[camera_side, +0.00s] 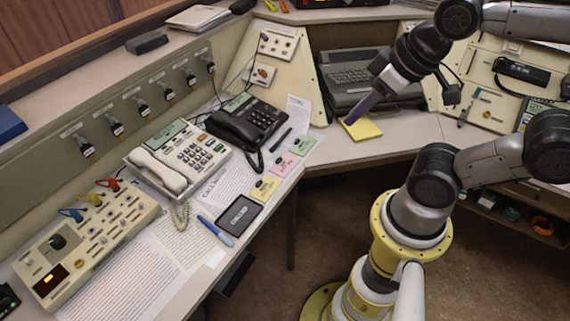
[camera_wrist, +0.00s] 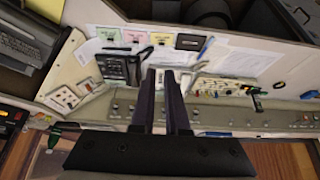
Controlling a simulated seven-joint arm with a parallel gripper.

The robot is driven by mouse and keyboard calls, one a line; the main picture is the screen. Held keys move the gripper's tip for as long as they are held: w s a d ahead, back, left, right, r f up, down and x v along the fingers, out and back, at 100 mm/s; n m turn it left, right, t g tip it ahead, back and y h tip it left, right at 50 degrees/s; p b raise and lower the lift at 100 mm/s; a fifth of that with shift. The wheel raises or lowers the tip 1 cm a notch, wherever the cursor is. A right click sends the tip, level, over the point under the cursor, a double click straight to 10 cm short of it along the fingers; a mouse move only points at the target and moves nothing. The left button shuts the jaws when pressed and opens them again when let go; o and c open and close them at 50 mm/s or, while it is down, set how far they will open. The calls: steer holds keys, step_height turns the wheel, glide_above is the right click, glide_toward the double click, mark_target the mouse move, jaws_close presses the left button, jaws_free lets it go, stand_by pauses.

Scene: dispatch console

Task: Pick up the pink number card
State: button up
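The pink number card (camera_side: 285,166) lies flat on the left desk, between a green card (camera_side: 302,145) and a yellow card (camera_side: 265,187). In the wrist view the pink card (camera_wrist: 135,37) is near the top, left of centre, beyond my fingertips. My gripper (camera_side: 351,119) is well to the right of the card in the side view, its fingers pointing down and left in front of a yellow pad (camera_side: 366,130). In the wrist view my gripper (camera_wrist: 161,74) shows two dark fingers with a gap between them and nothing held.
A black phone (camera_side: 247,121) and a white phone (camera_side: 178,157) stand left of the cards. A dark tablet (camera_side: 238,215), a blue pen (camera_side: 216,231) and a black pen (camera_side: 281,139) lie near them. A typewriter-like machine (camera_side: 362,78) stands behind my gripper.

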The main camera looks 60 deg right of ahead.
steer(key=o, duration=0.8)
steer(key=shift+c, duration=0.2)
